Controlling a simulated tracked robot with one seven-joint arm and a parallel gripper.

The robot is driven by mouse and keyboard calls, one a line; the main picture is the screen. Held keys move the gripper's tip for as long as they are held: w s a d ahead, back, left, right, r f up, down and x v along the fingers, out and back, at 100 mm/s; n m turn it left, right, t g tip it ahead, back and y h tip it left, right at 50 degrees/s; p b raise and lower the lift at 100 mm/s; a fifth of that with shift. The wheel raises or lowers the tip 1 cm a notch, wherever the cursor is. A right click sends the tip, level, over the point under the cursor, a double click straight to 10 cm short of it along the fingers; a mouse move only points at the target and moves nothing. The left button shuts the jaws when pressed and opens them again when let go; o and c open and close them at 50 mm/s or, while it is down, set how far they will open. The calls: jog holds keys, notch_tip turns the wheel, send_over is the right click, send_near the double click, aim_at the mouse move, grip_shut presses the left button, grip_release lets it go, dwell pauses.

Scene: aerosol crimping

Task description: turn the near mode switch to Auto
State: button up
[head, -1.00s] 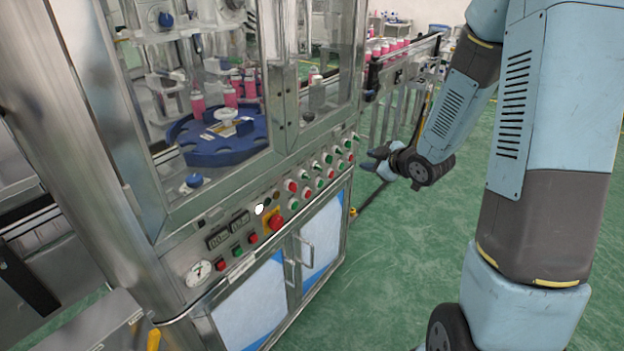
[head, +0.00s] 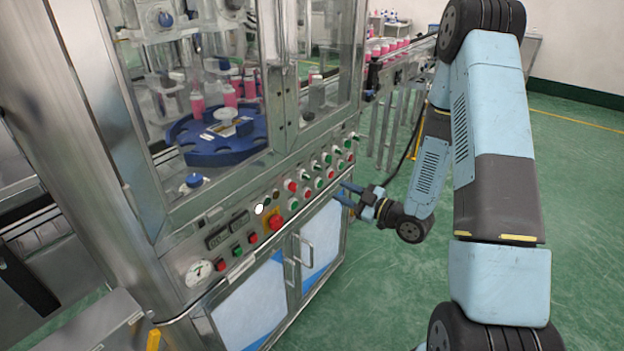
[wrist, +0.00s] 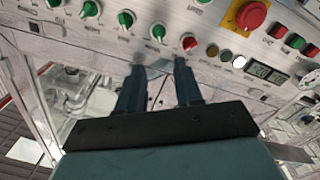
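The control panel (head: 245,228) runs along the front of the steel machine. Green rotary switches (wrist: 126,18) sit in a row at the top of the wrist view, and a red button (wrist: 190,42) ends that row on the right. Green switches (head: 327,158) also show on the panel in the head view. I cannot read their labels or tell which is the near mode switch. My gripper (head: 348,193) is in front of the panel's right part, below the switches. In the wrist view, its two fingers (wrist: 159,68) are apart with nothing between them, pointing at the panel just below the row.
A red emergency stop (head: 275,222) on a yellow plate and a small display (wrist: 268,72) are on the panel. Cabinet doors with a protruding handle (head: 305,255) lie below. Green floor (head: 385,300) is open in front of the machine.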

aim_at(308, 177)
jog(key=x, duration=1.2)
grip_shut()
